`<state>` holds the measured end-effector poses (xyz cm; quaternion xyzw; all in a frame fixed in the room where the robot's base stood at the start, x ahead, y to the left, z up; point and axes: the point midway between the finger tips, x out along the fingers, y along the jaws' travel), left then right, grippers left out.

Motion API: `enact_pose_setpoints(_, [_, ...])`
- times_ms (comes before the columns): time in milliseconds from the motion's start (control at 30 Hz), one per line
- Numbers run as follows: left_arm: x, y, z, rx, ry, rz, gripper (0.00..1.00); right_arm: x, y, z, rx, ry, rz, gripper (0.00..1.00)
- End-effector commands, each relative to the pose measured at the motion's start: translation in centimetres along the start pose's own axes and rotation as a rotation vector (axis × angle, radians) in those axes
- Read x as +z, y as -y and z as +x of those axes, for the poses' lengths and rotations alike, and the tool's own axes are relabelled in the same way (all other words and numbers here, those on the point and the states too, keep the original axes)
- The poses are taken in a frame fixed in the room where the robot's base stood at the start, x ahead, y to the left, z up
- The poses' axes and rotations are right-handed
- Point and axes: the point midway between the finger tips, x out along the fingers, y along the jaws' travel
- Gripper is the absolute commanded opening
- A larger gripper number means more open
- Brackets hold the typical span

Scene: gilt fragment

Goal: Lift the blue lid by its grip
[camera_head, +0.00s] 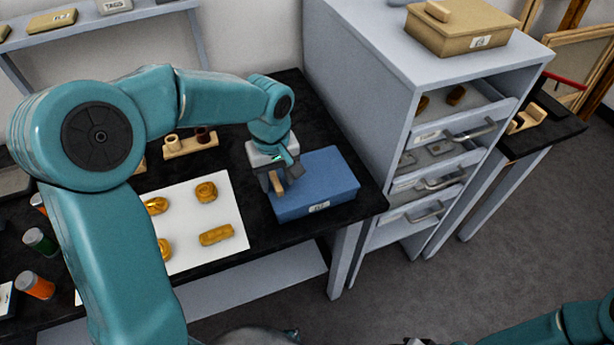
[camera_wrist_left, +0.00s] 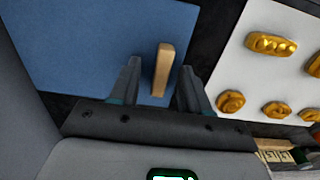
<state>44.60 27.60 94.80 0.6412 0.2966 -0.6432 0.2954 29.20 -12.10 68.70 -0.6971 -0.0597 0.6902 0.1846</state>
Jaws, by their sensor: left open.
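The blue lid (camera_head: 325,180) sits on a blue box at the right front corner of the black table. It also fills the upper left of the left wrist view (camera_wrist_left: 80,45). Its grip is a small upright wooden bar, seen in the left wrist view (camera_wrist_left: 163,68). My left gripper (camera_head: 279,181) is over the lid's left part, pointing down. Its two dark fingers (camera_wrist_left: 160,75) are open, one on each side of the grip, with gaps visible. My right arm shows at the lower right; its gripper (camera_head: 416,342) is mostly cut off by the bottom edge.
A white sheet (camera_head: 225,185) with several gilt pieces lies left of the box. A wooden holder (camera_head: 190,145) stands behind. A grey cabinet (camera_head: 375,75) with partly open drawers is close on the right, with a tan box (camera_head: 462,30) on top. Coloured jars (camera_head: 38,284) stand at left.

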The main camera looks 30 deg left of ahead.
Motion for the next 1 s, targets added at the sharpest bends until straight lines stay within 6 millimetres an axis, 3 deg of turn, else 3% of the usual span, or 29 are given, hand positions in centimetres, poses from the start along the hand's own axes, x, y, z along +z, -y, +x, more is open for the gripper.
enact_pose_setpoints(167, [0.0,0.0,0.0,0.000,-0.001,0.000,0.47,0.0,0.0,0.0,0.000,0.000,0.000,0.43])
enact_pose_setpoints(300, [0.0,0.0,0.0,0.000,-0.001,0.000,0.04,0.0,0.0,0.0,0.000,0.000,0.000,0.43])
enact_pose_setpoints(333, [0.0,0.0,0.0,0.001,-0.001,0.000,0.00,0.0,0.0,0.0,0.000,0.000,0.000,0.43])
enact_pose_setpoints(767, [-0.1,0.0,-0.7,0.002,-0.003,-0.001,0.00,0.0,0.0,0.0,0.000,0.000,0.000,0.43])
enact_pose_setpoints(867, [-0.1,-0.1,-1.9,0.004,-0.005,-0.001,0.00,0.0,0.0,-0.1,0.000,0.000,0.000,0.43])
enact_pose_setpoints(1000, [-0.1,-0.1,-5.0,0.006,-0.006,-0.001,0.00,0.0,0.1,-0.2,0.000,0.000,0.000,0.43])
